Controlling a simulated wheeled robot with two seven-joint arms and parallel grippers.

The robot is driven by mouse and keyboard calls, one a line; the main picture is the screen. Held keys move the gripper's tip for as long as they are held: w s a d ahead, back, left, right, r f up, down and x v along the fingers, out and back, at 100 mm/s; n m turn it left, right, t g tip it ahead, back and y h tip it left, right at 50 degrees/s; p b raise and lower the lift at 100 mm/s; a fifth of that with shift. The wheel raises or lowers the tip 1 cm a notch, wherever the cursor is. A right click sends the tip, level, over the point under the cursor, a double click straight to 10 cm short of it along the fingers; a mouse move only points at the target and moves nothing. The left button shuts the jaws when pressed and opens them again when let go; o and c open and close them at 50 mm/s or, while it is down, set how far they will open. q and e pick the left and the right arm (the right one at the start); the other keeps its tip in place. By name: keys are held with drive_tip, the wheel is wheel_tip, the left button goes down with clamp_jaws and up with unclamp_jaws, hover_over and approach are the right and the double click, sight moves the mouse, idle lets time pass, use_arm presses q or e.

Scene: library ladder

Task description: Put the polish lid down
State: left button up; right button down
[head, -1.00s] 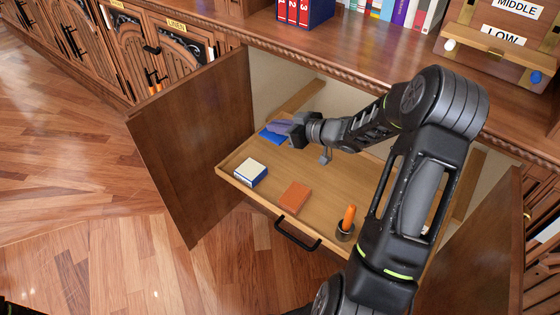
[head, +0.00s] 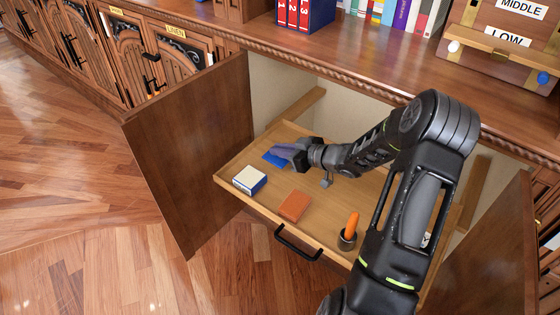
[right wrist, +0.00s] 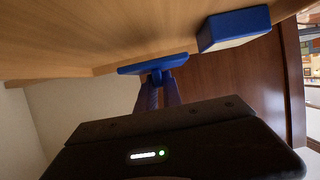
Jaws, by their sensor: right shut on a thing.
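My right gripper (head: 285,153) reaches down over the back left part of the pulled-out wooden tray (head: 228,173). It is shut on the blue polish lid (head: 272,160). In the right wrist view the lid (right wrist: 152,65) is a flat blue piece, with the dark blue fingers (right wrist: 158,88) closed on its small raised grip. The lid lies flat along the tray's floor, touching it or very close; I cannot tell which. The gripper partly hides it in the head view. My left gripper is not in view.
On the tray are a blue-and-white box (head: 250,180) near the lid, an orange-brown block (head: 294,205), and a dark cup (head: 347,240) holding an orange thing (head: 352,224). An open cabinet door (head: 190,155) stands left of the tray. Bare tray floor shows between them.

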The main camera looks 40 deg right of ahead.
sight(285, 160)
drive_tip(key=shift+r, duration=0.1)
drive_tip(key=shift+f+b, duration=0.75)
drive_tip(key=shift+f, duration=1.15)
drive_tip(key=shift+f, duration=0.2)
drive_tip(key=c, duration=1.5)
unclamp_jaws()
